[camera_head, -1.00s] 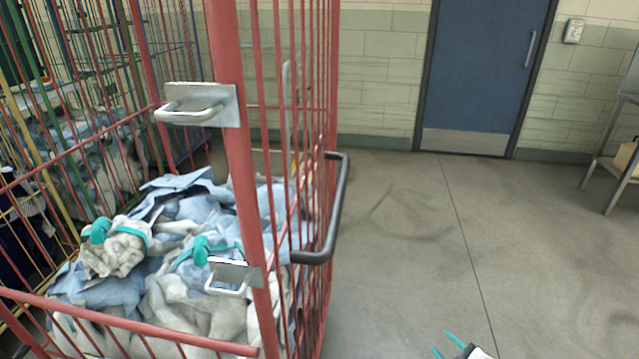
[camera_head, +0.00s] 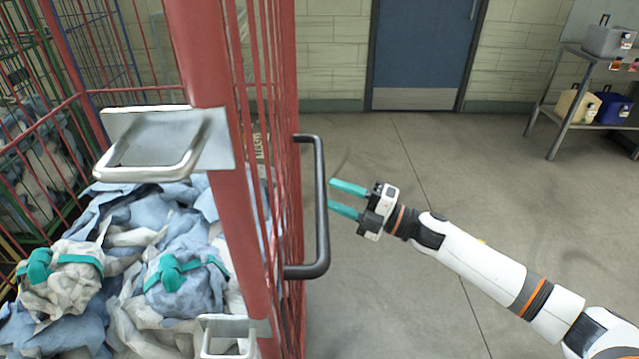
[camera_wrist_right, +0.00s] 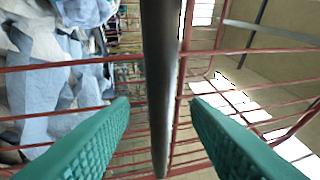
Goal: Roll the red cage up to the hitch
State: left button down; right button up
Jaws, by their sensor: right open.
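The red cage (camera_head: 214,68) fills the left of the head view, with blue and white laundry and sling bags tied in teal (camera_head: 172,272) inside. A black handle (camera_head: 321,205) stands upright on its right side. My right gripper (camera_head: 338,197) is open just right of the handle, its teal fingers pointing at it, apart from it in the head view. In the right wrist view the handle (camera_wrist_right: 161,85) runs between the two open fingers (camera_wrist_right: 160,112); I cannot tell how deep it sits. The hitch cannot be made out. My left gripper is not in view.
More cages (camera_head: 85,45) stand behind at the left. A blue door (camera_head: 422,45) is in the back wall. A metal shelf (camera_head: 566,112) with boxes stands at the far right. The concrete floor (camera_head: 420,180) between is clear.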

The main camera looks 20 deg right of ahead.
aim_at(321, 190)
jog(key=shift+p+x, duration=0.35)
jog(key=shift+x, duration=1.8)
jog(key=shift+c, duration=0.3)
grip_shut()
